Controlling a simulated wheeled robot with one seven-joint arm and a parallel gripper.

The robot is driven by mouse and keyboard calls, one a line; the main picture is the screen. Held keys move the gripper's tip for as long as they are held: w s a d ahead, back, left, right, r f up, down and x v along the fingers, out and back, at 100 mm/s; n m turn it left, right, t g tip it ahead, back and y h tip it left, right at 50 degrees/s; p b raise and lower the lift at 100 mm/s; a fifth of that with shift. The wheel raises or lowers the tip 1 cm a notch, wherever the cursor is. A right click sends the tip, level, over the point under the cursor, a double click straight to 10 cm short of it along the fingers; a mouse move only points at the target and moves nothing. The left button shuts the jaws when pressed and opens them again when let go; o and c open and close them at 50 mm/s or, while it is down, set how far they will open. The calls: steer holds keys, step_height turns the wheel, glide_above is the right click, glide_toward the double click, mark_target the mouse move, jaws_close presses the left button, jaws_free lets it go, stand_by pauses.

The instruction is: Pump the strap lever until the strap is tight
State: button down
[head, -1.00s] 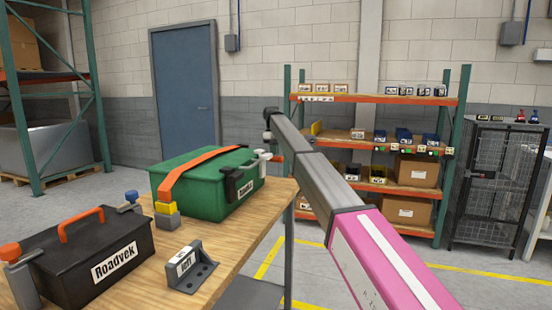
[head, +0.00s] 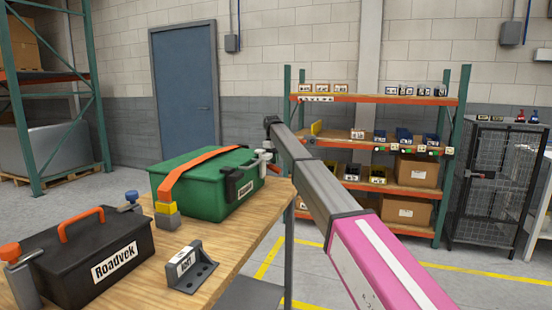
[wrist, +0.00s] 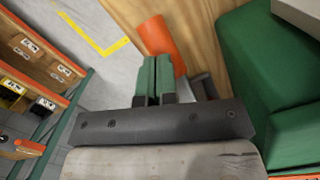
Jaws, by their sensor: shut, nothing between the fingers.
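A green case (head: 205,188) stands on the workbench with an orange strap (head: 205,170) over its lid. At its far right end is the strap lever's orange handle (head: 273,168), partly hidden by my arm. In the wrist view the orange handle (wrist: 157,38) sticks out past my gripper (wrist: 156,66), whose two green fingers are shut together with nothing between them. The fingers lie over or against the handle's lower part; I cannot tell whether they touch. The green case (wrist: 255,70) is right of them.
A black box (head: 90,260) labelled Roadvek and a grey bracket (head: 190,268) sit on the near part of the wooden workbench (head: 235,240). A shelf rack (head: 378,145) with bins stands behind. The floor right of the bench is clear.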

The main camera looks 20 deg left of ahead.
steer(key=a, duration=0.1)
steer(key=w+a+r, duration=0.1)
steer(key=shift+w+a, duration=0.2)
steer(key=shift+a, duration=0.2)
stand_by(0.3)
step_height(320, 180, up, 8)
steer(key=shift+a+f, duration=0.25)
steer(key=shift+a, duration=0.05)
stand_by(0.7)
